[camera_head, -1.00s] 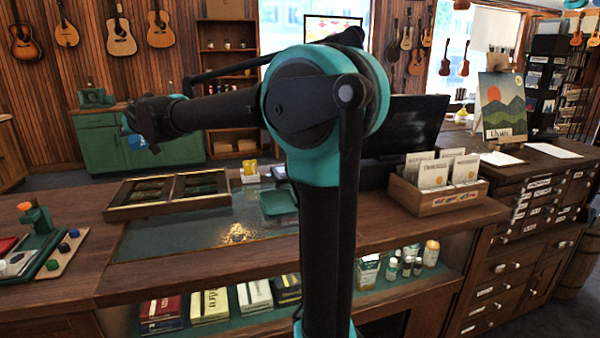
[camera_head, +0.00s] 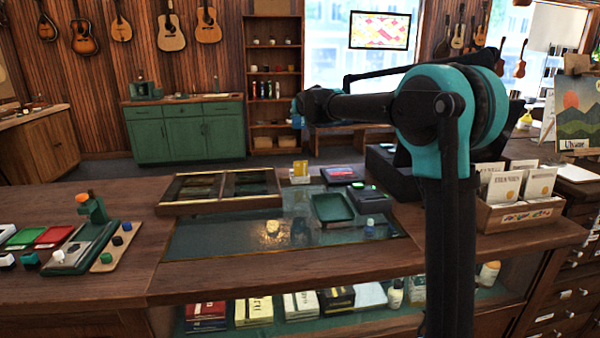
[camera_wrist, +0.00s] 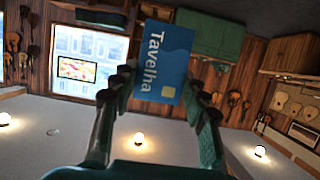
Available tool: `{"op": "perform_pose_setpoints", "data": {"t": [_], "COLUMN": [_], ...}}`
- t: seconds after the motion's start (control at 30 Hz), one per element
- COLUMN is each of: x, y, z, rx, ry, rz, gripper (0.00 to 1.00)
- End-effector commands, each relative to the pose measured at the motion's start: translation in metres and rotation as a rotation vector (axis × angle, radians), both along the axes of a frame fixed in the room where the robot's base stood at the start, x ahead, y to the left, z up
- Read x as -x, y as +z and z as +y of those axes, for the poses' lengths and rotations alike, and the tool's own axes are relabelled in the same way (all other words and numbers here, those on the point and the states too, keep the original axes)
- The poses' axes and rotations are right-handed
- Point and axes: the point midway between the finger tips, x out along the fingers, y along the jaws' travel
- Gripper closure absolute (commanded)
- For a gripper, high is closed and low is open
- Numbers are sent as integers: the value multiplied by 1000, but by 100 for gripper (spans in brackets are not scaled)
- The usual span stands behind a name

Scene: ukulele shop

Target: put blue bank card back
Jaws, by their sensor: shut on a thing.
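The blue bank card (camera_wrist: 163,62), lettered "Tavelha" with a gold chip, is between the fingertips of my gripper (camera_wrist: 162,88) in the wrist view. My gripper is shut on it and holds it in the air. In the head view my gripper (camera_head: 299,112) is at the left end of my arm, high above the far side of the counter. The card is too small or hidden to make out clearly there.
The wooden counter (camera_head: 100,271) bears a compartmented wooden tray (camera_head: 222,203), a small green tray (camera_head: 332,208), a card terminal (camera_head: 368,196) and a box of packets (camera_head: 515,214). Stamps and coloured pads (camera_head: 52,237) lie at left. The glass counter inset (camera_head: 215,241) is partly bare.

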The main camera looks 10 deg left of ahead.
Motion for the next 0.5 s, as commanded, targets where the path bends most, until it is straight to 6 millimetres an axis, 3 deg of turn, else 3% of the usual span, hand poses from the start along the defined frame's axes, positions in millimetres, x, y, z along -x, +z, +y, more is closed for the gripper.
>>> {"op": "perform_pose_setpoints", "data": {"t": [0.5], "x": [0], "y": [-120], "z": [0], "rx": [0], "ry": [0], "rz": [0], "gripper": [69]}}
